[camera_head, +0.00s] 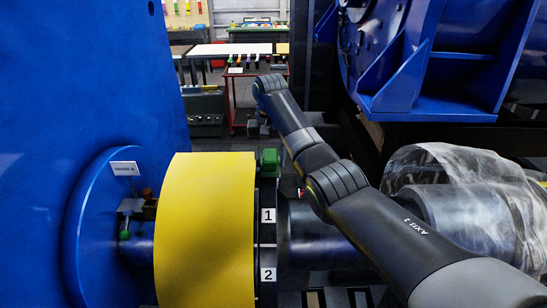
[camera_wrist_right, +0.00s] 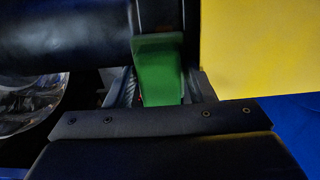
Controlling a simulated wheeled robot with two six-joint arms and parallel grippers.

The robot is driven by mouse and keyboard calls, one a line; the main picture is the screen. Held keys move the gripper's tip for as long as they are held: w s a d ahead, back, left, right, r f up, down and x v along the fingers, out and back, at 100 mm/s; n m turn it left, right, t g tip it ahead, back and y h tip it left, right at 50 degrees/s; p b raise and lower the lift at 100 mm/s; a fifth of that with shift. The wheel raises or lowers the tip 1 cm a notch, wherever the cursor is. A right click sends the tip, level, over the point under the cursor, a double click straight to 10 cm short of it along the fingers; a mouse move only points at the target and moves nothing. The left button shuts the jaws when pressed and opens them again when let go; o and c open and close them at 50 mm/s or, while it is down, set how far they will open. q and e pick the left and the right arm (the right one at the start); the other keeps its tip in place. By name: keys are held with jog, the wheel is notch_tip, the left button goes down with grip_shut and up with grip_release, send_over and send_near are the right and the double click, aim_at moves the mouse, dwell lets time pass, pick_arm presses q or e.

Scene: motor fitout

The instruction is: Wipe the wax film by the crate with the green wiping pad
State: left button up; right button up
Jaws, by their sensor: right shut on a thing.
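My right arm reaches from the lower right over the dark shaft, and my right gripper (camera_head: 264,127) is on its far side, small and partly hidden. In the right wrist view the gripper's fingers (camera_wrist_right: 162,92) are shut on a green block (camera_wrist_right: 160,70), which looks like the green wiping pad. A green block (camera_head: 269,160) also shows in the head view, at the far edge of the flange marked 1 and 2; it appears to be the same one. I cannot make out the wax film or the crate by it. My left gripper is not in view.
A yellow curved guard (camera_head: 205,230) stands left of the flange, beside a large blue housing (camera_head: 60,120). The dark shaft (camera_head: 320,235) runs right into clear plastic wrap (camera_head: 490,215). A red cart (camera_head: 257,95) and benches stand at the back.

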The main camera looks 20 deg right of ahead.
jog(key=shift+s+d+f, duration=0.15)
jog(key=shift+d+f, duration=0.05)
jog(key=shift+d, duration=0.05)
jog(key=shift+s+d+r, duration=0.1)
jog(key=shift+s+d, duration=0.1)
jog(key=shift+s, duration=0.05)
jog(key=shift+w+a, duration=0.25)
jog(key=shift+a, duration=0.4)
jog(key=shift+a+r, duration=0.2)
jog(key=shift+a, duration=0.25)
jog(key=shift+d+f, duration=0.1)
jog(key=shift+d, duration=0.05)
jog(key=shift+d+f, duration=0.1)
jog(key=shift+d, duration=0.4)
jog(key=shift+s+d, duration=0.25)
jog(key=shift+d, duration=0.45)
